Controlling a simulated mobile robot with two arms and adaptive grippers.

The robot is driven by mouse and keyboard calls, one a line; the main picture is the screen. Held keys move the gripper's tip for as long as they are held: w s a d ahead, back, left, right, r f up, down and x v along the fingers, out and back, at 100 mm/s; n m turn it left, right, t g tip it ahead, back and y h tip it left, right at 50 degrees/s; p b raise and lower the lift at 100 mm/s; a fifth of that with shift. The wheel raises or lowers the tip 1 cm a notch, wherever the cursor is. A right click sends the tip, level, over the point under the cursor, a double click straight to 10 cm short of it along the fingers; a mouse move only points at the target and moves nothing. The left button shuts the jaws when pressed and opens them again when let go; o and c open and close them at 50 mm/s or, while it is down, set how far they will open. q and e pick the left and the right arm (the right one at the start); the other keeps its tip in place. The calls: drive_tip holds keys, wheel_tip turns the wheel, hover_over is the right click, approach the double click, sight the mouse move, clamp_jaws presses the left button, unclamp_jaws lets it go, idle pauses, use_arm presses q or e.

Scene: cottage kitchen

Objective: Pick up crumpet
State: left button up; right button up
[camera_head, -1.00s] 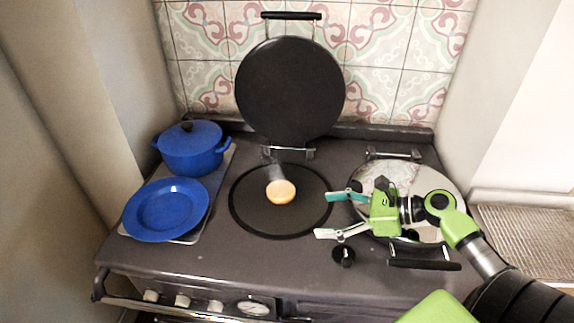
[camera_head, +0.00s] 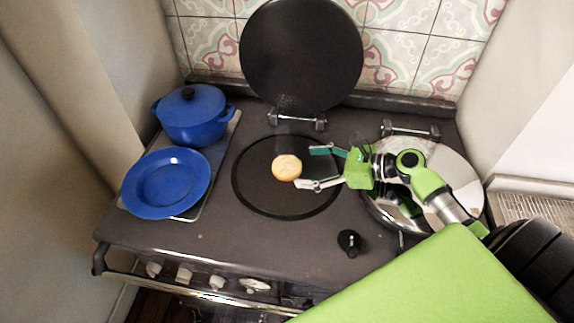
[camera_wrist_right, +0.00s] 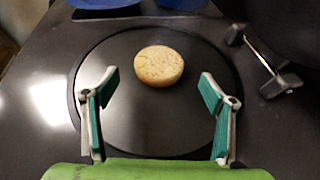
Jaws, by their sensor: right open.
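The crumpet (camera_head: 286,167) is a small round golden cake lying on the dark round hotplate (camera_head: 262,199) of the stove. In the right wrist view the crumpet (camera_wrist_right: 159,66) lies ahead of the fingertips, roughly centred between them. My right gripper (camera_head: 314,167) is open and empty, low over the hotplate and just right of the crumpet. Its two teal-padded fingers (camera_wrist_right: 157,86) are spread wide in the wrist view and do not touch the crumpet. My left gripper is not in view.
A raised black round lid (camera_head: 301,55) stands behind the hotplate. A blue plate (camera_head: 166,184) and a blue lidded pot (camera_head: 192,116) stand on the left. A shiny closed lid (camera_head: 455,170) covers the right side under my arm. A black knob (camera_head: 349,242) stands in front.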

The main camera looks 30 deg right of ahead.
sight(292, 166)
drive_tip(key=p+x, duration=0.1)
drive_tip(key=x, duration=0.4)
drive_tip(key=shift+w+a+f, duration=0.15)
drive_tip(key=shift+w+a, duration=0.1)
drive_tip(key=c, duration=0.9)
